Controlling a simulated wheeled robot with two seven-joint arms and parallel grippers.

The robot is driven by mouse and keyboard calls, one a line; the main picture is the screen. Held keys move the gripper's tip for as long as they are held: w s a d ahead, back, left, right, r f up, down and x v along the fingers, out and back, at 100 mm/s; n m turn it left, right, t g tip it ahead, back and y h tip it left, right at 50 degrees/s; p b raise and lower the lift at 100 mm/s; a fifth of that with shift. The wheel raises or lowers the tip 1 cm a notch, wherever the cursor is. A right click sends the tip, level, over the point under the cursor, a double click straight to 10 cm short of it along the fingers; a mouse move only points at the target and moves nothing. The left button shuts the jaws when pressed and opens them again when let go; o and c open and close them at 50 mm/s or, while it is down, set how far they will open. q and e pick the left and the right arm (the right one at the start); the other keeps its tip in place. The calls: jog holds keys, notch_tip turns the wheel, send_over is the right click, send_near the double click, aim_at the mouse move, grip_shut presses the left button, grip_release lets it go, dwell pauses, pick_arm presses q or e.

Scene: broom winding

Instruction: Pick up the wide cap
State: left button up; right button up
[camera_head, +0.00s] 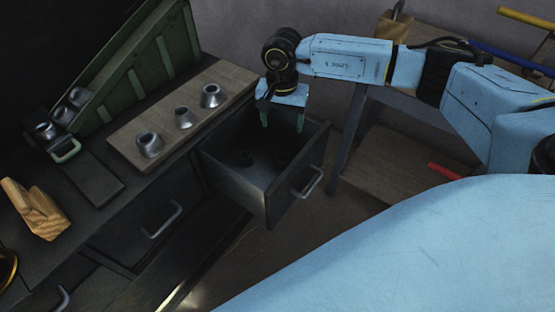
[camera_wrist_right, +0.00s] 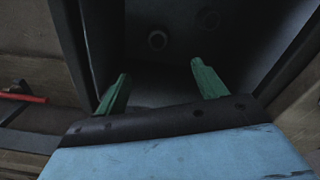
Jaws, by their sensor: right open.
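My right gripper (camera_head: 282,121) is open and empty, its green fingers pointing down over the back part of an open dark drawer (camera_head: 283,200). Inside the drawer are two small dark round pieces, one at the left (camera_head: 245,158) and one at the right (camera_head: 280,161). In the right wrist view the two pieces, one nearer (camera_wrist_right: 158,40) and one farther (camera_wrist_right: 208,18), lie beyond the open fingertips (camera_wrist_right: 160,72), apart from them. Three grey metal caps stand on a wooden board: near (camera_head: 150,144), middle (camera_head: 184,118), far (camera_head: 210,96). I cannot tell which piece is the wide cap. My left gripper is out of view.
A green sloped rack (camera_head: 128,70) stands behind the board, with several metal parts at its lower left end. A wooden block (camera_head: 35,208) sits at the left. A wooden shelf unit (camera_head: 400,160) is right of the drawer.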

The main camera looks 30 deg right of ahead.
jog(key=b, duration=0.2)
send_over(283, 154)
jog(key=a, duration=0.1)
jog(key=f, duration=0.5)
jog(key=s+f, duration=0.1)
jog(key=f, duration=0.2)
jog(key=shift+f, duration=0.1)
notch_tip(283, 154, down, 4)
jog(key=shift+s+b, duration=0.1)
jog(key=shift+b, duration=0.4)
jog(key=shift+f, duration=0.5)
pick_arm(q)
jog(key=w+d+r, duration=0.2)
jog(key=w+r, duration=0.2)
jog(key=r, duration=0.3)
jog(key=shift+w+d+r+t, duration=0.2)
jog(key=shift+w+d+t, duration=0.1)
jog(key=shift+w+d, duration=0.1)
pick_arm(e)
jog(key=shift+c, duration=0.3)
jog(key=c, duration=1)
